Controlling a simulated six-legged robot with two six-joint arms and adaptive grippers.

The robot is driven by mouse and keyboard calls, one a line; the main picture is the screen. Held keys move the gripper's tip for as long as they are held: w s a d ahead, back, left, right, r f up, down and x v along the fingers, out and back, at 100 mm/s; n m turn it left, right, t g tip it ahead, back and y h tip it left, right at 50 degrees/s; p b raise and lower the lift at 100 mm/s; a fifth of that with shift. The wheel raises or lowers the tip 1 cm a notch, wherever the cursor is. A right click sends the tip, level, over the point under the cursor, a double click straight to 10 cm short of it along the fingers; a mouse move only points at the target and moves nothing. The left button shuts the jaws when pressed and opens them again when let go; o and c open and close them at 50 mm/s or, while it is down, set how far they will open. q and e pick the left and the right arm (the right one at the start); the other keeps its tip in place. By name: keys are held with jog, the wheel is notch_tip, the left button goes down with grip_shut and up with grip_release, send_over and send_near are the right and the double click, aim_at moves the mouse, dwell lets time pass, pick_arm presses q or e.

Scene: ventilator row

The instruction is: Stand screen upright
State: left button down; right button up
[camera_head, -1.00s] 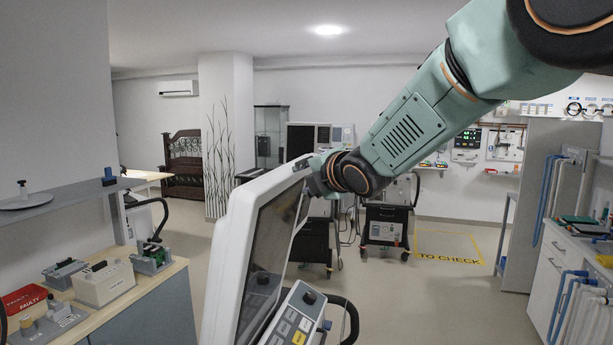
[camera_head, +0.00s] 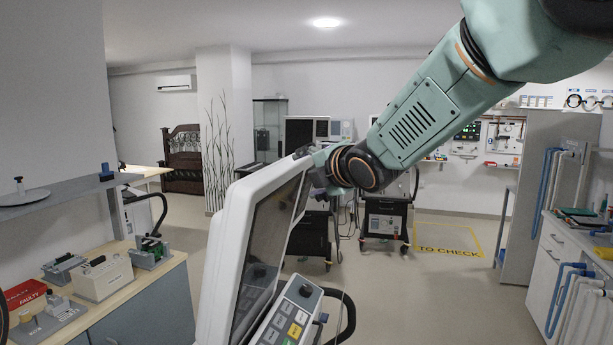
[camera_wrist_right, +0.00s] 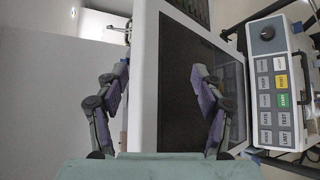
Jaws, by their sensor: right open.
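The screen (camera_head: 262,262) is a monitor with a thick white frame and a dark panel, standing tilted in the foreground of the head view. My right gripper (camera_head: 314,170) is at its upper far edge, partly hidden by its own wrist. In the right wrist view the gripper (camera_wrist_right: 160,72) is open, with one finger on each side of the screen's white frame (camera_wrist_right: 143,85). The right finger lies over the dark panel. I cannot tell whether either finger touches. My left gripper is not in view.
A keypad panel with a knob (camera_head: 290,318) sits below the screen, with a black handle beside it. A bench with devices (camera_head: 100,280) stands at left. Carts (camera_head: 384,222) stand behind. A yellow "TO CHECK" floor marking (camera_head: 447,250) lies at the back right. The middle floor is clear.

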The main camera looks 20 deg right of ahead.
jog(key=shift+v, duration=2.55)
